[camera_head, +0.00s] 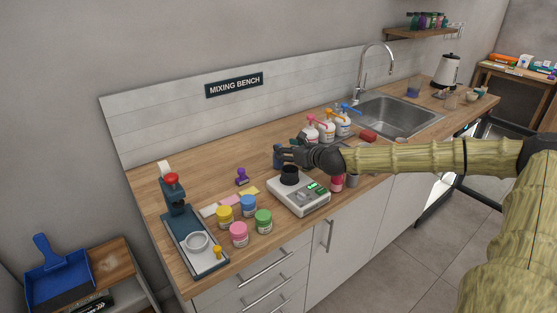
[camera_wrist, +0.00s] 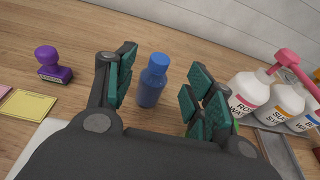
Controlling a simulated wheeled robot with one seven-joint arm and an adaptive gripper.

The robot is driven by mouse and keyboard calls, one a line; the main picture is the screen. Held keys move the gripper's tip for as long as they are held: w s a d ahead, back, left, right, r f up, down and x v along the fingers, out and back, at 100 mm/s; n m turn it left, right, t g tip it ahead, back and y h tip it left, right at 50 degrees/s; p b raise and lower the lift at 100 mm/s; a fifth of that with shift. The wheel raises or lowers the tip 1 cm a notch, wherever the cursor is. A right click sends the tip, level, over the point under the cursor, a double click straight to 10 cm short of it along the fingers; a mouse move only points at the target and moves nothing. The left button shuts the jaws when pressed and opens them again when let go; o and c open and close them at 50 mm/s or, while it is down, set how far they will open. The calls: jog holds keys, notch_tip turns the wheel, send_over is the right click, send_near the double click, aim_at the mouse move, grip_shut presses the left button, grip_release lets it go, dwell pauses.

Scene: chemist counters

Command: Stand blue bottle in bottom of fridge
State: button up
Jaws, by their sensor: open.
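The blue bottle (camera_wrist: 153,82) stands upright on the wooden counter in the wrist view. My gripper (camera_wrist: 163,90) is open, with the bottle between and slightly beyond its green-padded fingers; the fingers look apart from it. In the head view my gripper (camera_head: 284,155) reaches over the counter, and the blue bottle (camera_head: 277,160) shows only in part behind it. An open appliance door (camera_head: 440,205) under the counter at the right may be the fridge; its inside is mostly hidden by my arm.
Pump bottles (camera_head: 328,126) stand right of the blue bottle. A purple stamp (camera_wrist: 50,62) and yellow notes (camera_wrist: 27,106) lie left. Coloured jars (camera_head: 247,207) and a press (camera_head: 180,215) occupy the counter's left end. Floor (camera_head: 400,270) before the cabinets is clear.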

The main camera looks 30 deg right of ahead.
jog(key=shift+p+x, duration=0.5)
jog(key=shift+x, duration=2.15)
jog(key=shift+a+r, duration=0.1)
jog(key=shift+r, duration=0.05)
jog(key=c, duration=1)
jog(key=shift+s, duration=0.1)
grip_shut()
